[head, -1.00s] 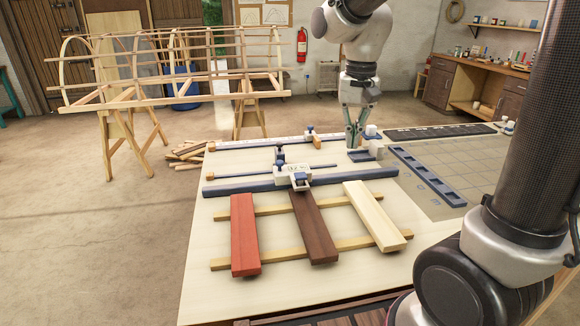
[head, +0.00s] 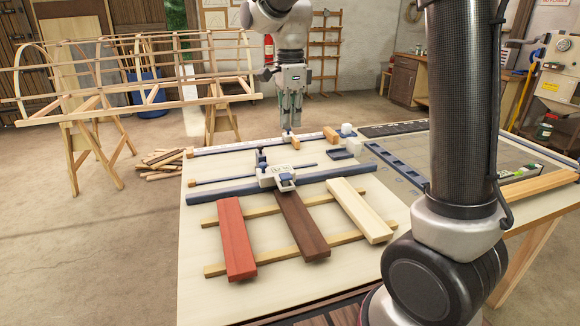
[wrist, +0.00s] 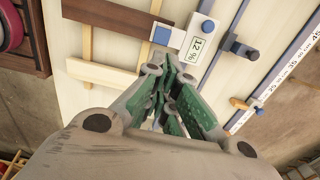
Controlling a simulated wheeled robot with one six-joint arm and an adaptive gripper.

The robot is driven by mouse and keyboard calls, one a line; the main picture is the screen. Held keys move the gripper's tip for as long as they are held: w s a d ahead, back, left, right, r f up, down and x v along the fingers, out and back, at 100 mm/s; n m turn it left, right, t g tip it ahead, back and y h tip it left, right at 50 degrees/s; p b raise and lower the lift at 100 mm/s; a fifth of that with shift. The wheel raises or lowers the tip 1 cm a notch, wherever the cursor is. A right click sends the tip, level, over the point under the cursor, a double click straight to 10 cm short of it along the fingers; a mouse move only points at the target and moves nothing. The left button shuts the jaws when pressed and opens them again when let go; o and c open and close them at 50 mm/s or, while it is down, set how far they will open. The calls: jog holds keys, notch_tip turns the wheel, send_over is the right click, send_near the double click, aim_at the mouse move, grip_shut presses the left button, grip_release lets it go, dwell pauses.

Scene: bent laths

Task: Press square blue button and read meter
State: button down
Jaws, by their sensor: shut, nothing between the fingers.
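The meter (head: 280,175) is a white box with a small display, sitting on the blue rail over the dark brown lath (head: 303,225). In the wrist view the meter (wrist: 197,48) shows sideways digits that look like 12 and 96; any decimal point is too small to tell. A square blue button (wrist: 162,35) is on its white end part, and a rounder blue knob (wrist: 207,26) is on its body. My gripper (head: 290,131) is shut and empty, pointing down behind the meter and apart from it. Its green-padded fingers (wrist: 172,92) fill the middle of the wrist view.
A red lath (head: 235,240) and a pale lath (head: 360,210) lie beside the brown one on two strips. A scale rail (head: 235,145) with wooden blocks runs along the table's back. A wooden frame fills the back left.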

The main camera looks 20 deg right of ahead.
aim_at(290, 175)
notch_tip(290, 175, down, 14)
dwell(0.6)
jog(key=shift+f, duration=0.85)
jog(key=shift+s, duration=0.1)
jog(key=shift+s+f, duration=0.15)
jog(key=shift+f, duration=0.05)
